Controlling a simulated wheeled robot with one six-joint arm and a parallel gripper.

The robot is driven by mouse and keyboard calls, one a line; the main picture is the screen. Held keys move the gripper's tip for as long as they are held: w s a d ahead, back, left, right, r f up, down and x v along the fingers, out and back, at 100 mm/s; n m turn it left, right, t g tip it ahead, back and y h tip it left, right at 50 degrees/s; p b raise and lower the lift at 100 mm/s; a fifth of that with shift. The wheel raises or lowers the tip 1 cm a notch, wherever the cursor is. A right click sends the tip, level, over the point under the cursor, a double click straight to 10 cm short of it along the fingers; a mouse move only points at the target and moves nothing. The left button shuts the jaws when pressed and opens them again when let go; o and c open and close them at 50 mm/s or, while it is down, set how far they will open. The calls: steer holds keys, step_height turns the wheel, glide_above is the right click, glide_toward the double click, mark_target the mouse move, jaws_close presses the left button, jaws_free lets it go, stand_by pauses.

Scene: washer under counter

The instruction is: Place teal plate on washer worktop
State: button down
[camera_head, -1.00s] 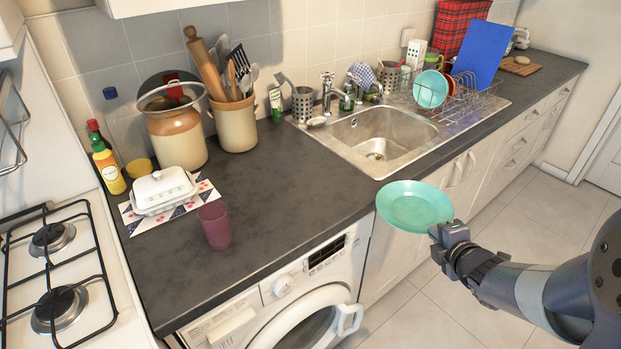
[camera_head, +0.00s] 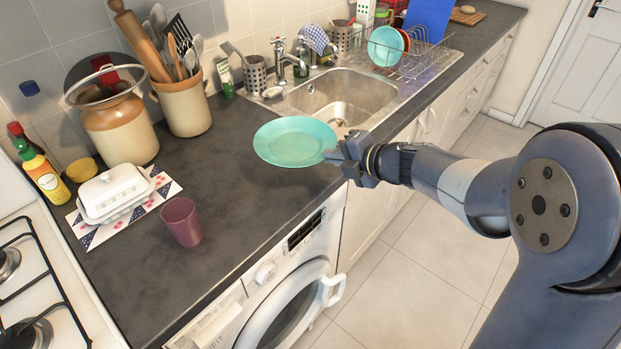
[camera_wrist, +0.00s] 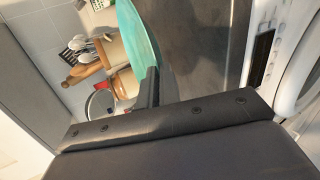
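The teal plate (camera_head: 295,142) is in my gripper (camera_head: 341,158), which is shut on its right rim in the head view. The plate is roughly level and appears over the dark worktop (camera_head: 235,215) near the sink's front left corner. I cannot tell whether it touches the worktop. In the wrist view the plate (camera_wrist: 138,45) shows nearly edge-on, with a dark finger beside it. The washer (camera_head: 290,285) stands under the worktop, its round door facing front.
A purple cup (camera_head: 181,221) and a white butter dish (camera_head: 113,192) on a patterned mat stand left of the plate. The worktop's middle is clear.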

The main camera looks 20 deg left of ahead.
step_height(320, 180, down, 8)
steer(key=b, duration=0.1)
steer(key=shift+b, duration=0.35)
steer(key=c, duration=2.1)
jaws_free()
steer(key=shift+f, duration=0.15)
steer(key=shift+o, duration=0.9)
steer(key=v, duration=1.2)
steer(key=shift+p, duration=0.3)
